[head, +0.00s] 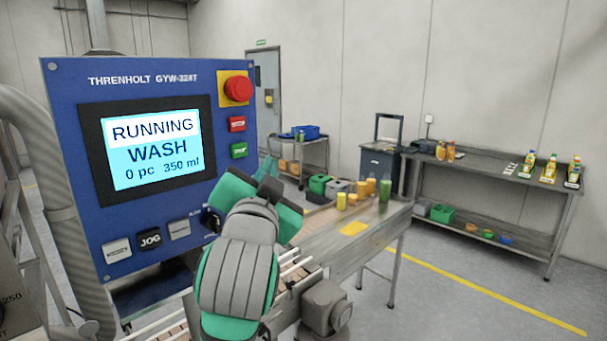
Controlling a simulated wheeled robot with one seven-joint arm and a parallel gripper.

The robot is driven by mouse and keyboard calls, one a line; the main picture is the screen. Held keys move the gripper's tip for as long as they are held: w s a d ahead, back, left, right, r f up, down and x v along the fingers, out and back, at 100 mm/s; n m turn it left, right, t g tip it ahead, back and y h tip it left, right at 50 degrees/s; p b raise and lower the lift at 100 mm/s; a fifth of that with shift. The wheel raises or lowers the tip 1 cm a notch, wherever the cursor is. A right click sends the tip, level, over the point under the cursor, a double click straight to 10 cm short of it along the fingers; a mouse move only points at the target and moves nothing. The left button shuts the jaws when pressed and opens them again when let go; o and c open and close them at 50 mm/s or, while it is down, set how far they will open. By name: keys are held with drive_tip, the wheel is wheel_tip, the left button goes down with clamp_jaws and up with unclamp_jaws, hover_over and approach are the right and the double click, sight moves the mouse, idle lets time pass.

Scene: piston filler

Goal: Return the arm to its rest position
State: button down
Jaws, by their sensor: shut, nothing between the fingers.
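My arm rises from the bottom of the head view, with its grey and green end part in front of the lower right of the blue control panel (70,140). My gripper (214,222) is shut and empty at the panel's lower right, close to a black knob. My own wrist hides part of it, and I cannot tell whether it touches the panel. The panel's screen (155,150) reads RUNNING, WASH, 0 pc, 350 ml.
A red emergency button (238,89) sits on the panel's upper right. A conveyor (292,268) runs beside my arm to a table (385,222) with bottles and jars. A steel bench (490,170) stands at the right wall. The right floor is clear.

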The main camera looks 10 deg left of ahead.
drive_tip(key=w+d+f+n+h, duration=0.1)
drive_tip(key=d+f+n, duration=0.1)
drive_tip(key=f, duration=1)
drive_tip(key=w+d+f+n, duration=0.1)
drive_tip(key=d+f, duration=0.1)
drive_tip(key=f, duration=1)
drive_tip(key=s+d+f+n+g, duration=0.15)
drive_tip(key=s+f, duration=0.35)
drive_tip(key=f, duration=0.5)
drive_tip(key=s+d+f+n, duration=0.1)
drive_tip(key=s+d+f, duration=0.3)
drive_tip(key=f, duration=0.6)
drive_tip(key=s+d+f+n+g, duration=0.1)
drive_tip(key=s+f, duration=0.5)
drive_tip(key=s, duration=0.2)
drive_tip(key=s+d+f+g, duration=0.1)
drive_tip(key=s+f, duration=0.5)
drive_tip(key=s, duration=0.3)
drive_tip(key=s+f, duration=0.1)
drive_tip(key=s, duration=1.8)
drive_tip(key=shift+s+d+f+g+h, duration=0.15)
drive_tip(key=shift+s+d+g+h, duration=0.15)
drive_tip(key=shift+s+g+h, duration=0.1)
